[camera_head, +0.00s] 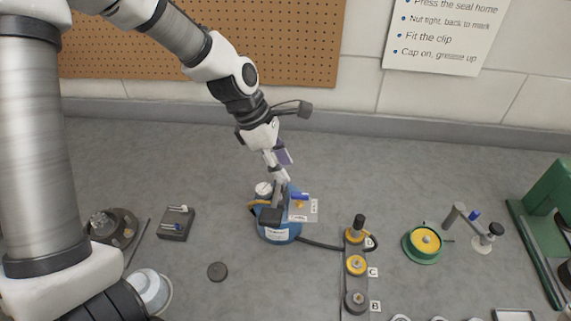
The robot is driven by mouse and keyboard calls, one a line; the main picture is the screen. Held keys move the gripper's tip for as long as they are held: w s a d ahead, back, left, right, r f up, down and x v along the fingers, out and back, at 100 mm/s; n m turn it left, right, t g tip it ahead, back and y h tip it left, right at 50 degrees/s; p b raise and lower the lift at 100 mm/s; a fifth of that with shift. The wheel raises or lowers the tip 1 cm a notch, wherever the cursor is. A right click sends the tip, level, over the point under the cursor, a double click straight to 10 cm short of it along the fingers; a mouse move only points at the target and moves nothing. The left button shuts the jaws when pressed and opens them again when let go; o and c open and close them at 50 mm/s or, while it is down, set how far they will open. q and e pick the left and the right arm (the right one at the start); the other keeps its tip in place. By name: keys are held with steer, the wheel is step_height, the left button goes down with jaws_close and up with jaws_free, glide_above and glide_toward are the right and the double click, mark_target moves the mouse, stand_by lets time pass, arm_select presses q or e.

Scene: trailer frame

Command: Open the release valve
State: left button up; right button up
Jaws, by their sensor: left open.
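A blue tank (279,234) with a white label stands on the grey floor in the middle of the view. A gauge (264,189) sits at its upper left, and a small blue lever (299,196) with a yellow fitting (299,204) shows at its upper right, by a white tag. I cannot tell for sure which fitting is the release valve. My left gripper (279,178) reaches down from above and is open over the tank's top, just left of the blue lever. Whether its fingers touch anything is unclear. My right gripper is out of view.
A dark hose (322,244) runs from the tank to a strip of yellow and grey fittings (356,265). A green-rimmed yellow disc (425,240) and a stand (480,228) lie right. The floor behind is clear.

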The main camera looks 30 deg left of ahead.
mark_target(299, 194)
arm_select(q)
steer(key=shift+w+a+f, duration=0.15)
steer(key=shift+w+f, duration=0.05)
steer(key=shift+f, duration=0.2)
steer(key=d+f, duration=0.1)
steer(key=d+f+b, duration=0.1)
steer(key=d+f, duration=0.1)
steer(key=shift+s+d+f+b, duration=0.2)
steer(key=shift+s+b, duration=0.1)
steer(key=shift+s, duration=0.1)
steer(key=shift+w+d+f+b, duration=0.1)
steer(key=shift+w+f+b, duration=0.2)
steer(key=shift+f, duration=0.35)
steer(key=shift+w+f+b, duration=0.2)
steer(key=shift+w+f, duration=0.05)
steer(key=shift+f, duration=0.35)
steer(key=shift+w+f, duration=0.2)
steer(key=shift+s+r, duration=0.3)
steer(key=c, duration=0.4)
steer(key=shift+d, duration=0.1)
jaws_close()
